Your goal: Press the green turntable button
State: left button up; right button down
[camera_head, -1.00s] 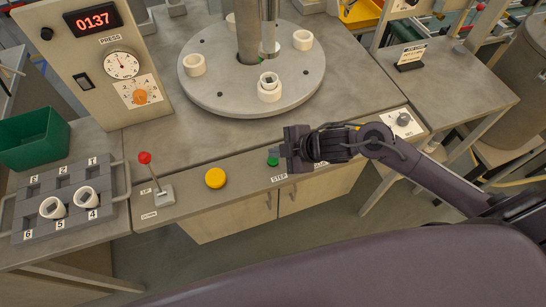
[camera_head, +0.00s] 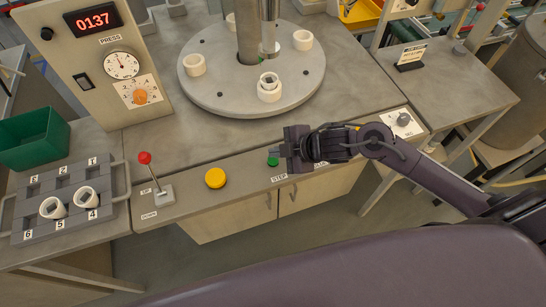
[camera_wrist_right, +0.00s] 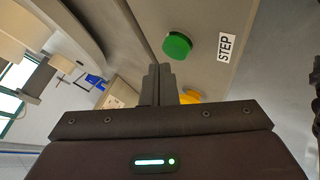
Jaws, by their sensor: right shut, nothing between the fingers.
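The green button (camera_head: 273,161) sits on the sloped front strip of the bench, just above the STEP label (camera_head: 279,178). In the right wrist view the green button (camera_wrist_right: 177,45) shows whole, beyond the fingertips and a little to their right. My right gripper (camera_head: 284,150) is beside the button in the head view, with its fingers shut and empty; the fingertips (camera_wrist_right: 157,70) appear apart from the button. The round grey turntable (camera_head: 215,92) stands behind on the bench and carries several white rings. My left gripper is not in view.
A yellow button (camera_head: 215,178) and a red-knobbed lever (camera_head: 145,158) are on the same strip to the left. A dial labelled SEC (camera_head: 403,119) is to the right. A grey numbered tray (camera_head: 105,188) holds two white rings. The bench top before the turntable is clear.

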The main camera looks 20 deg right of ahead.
aim_at(277, 160)
jog(key=shift+f, duration=0.1)
jog(key=shift+f, duration=0.35)
jog(key=shift+f+b, duration=0.5)
dwell(0.9)
jog(key=shift+r, duration=0.1)
jog(key=shift+r+p, duration=0.85)
jog(key=shift+p, duration=0.1)
notch_tip(277, 160, up, 5)
jog(key=p, duration=0.5)
